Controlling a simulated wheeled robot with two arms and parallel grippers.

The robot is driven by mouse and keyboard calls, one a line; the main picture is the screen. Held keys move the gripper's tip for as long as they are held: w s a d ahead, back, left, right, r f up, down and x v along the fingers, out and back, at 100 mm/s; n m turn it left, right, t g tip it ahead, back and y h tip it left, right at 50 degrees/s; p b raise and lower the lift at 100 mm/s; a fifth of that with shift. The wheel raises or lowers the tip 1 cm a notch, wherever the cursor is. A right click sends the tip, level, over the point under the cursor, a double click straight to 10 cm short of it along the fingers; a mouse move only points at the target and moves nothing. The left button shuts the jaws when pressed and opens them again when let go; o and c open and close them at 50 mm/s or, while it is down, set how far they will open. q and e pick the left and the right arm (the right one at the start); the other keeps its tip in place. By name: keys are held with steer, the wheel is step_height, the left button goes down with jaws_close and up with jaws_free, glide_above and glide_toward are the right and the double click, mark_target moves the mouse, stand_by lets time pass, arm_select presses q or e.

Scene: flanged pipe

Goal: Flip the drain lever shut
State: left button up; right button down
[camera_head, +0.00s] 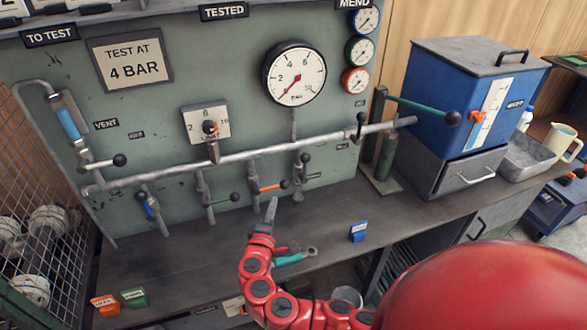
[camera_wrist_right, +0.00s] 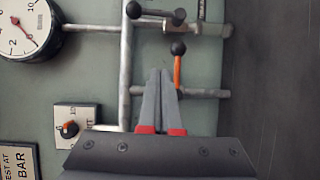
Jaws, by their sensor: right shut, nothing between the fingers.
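Several small levers hang along the grey pipe on the green panel. The orange lever (camera_head: 268,187) points sideways with a black knob at its right end; it also shows in the wrist view (camera_wrist_right: 178,70), just ahead and right of my fingertips. I cannot read which one is marked drain. My right gripper (camera_head: 272,203) is shut and empty, just below the orange lever; its fingers (camera_wrist_right: 159,75) look apart from it. My left gripper is out of view.
A pressure gauge (camera_head: 294,74) and a limit dial (camera_head: 206,124) are on the panel. A blue tank (camera_head: 450,95) stands at the right. A teal-handled tool (camera_head: 290,257) and a blue tag (camera_head: 358,231) lie on the bench. The bench left of my arm is mostly clear.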

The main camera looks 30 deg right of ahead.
steer(key=shift+s+d+r+m+g+h, duration=0.2)
steer(key=shift+d+r+m+h, duration=0.1)
steer(key=shift+r+h, duration=0.15)
steer(key=shift+s+d+r+m+g+h, duration=0.1)
steer(key=shift+d+r+m+g+h, duration=0.1)
steer(key=shift+d+r+h, duration=0.25)
steer(key=shift+r, duration=0.1)
steer(key=p, duration=0.2)
glide_toward(304, 168)
steer(key=w+d, duration=0.3)
steer(key=w, duration=0.2)
steer(key=shift+w+d+r, duration=0.2)
steer(key=shift+d+r, duration=0.1)
steer(key=shift+d, duration=0.3)
steer(key=shift+r, duration=0.1)
steer(key=shift+s+d+m+y+p, duration=0.1)
steer(key=shift+d+m+y+p, duration=0.2)
steer(key=shift+p, duration=0.15)
